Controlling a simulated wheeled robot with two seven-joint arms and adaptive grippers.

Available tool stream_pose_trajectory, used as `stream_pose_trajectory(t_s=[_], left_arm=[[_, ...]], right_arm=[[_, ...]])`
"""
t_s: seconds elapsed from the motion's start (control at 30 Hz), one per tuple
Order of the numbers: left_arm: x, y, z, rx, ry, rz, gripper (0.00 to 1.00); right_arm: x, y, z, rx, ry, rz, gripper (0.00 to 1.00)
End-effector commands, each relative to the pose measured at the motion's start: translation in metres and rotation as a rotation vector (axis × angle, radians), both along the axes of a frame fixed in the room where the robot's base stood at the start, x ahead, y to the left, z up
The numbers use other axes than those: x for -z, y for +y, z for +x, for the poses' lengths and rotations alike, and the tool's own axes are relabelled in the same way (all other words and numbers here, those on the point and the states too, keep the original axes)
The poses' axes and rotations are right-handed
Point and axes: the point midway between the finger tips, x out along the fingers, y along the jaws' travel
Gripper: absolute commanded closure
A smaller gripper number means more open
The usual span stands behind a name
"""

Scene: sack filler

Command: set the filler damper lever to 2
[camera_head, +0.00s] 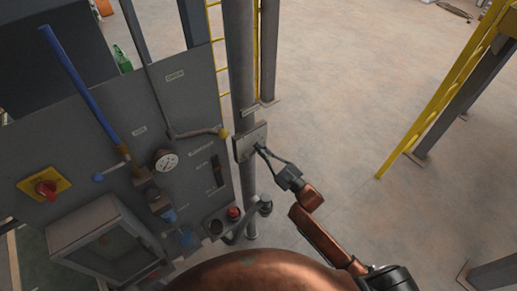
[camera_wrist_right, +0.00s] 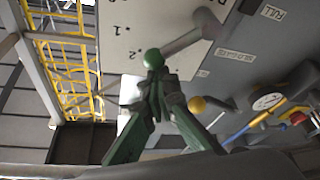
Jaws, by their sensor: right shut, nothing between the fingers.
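The knob end lies close to the "2" mark (camera_wrist_right: 137,53); the "1" is farther up. My right gripper (camera_wrist_right: 157,80) is shut and empty, its fingertips right at the knob; I cannot tell whether they touch. In the head view my right gripper (camera_head: 262,150) is at the plate (camera_head: 249,142) on the grey post, and the lever cannot be made out. My left gripper is not in view.
A grey panel (camera_head: 195,90) with a gauge (camera_head: 166,161), a red knob (camera_head: 46,188), a blue pipe (camera_head: 78,82) and a glazed box (camera_head: 110,240) stands left of the post (camera_head: 241,65). Open floor (camera_head: 340,90) lies to the right, with a yellow frame (camera_head: 440,95) beyond.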

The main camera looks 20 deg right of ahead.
Motion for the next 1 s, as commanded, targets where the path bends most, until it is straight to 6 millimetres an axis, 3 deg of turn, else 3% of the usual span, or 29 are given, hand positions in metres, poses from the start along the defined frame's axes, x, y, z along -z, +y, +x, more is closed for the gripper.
stream_pose_trajectory(t_s=[0.43, 0.77, 0.83, 1.0], left_arm=[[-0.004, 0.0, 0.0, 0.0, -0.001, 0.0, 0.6], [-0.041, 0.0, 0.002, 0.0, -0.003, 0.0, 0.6], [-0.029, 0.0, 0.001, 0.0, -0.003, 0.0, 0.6], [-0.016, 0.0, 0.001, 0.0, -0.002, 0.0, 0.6]], right_arm=[[-0.003, 0.0, 0.0, -0.002, 0.01, 0.028, 1.0], [-0.042, 0.018, -0.004, -0.007, 0.01, 0.031, 1.0], [-0.027, 0.01, -0.017, -0.005, 0.013, 0.027, 1.0], [-0.013, -0.007, -0.045, -0.005, 0.013, 0.028, 1.0]])
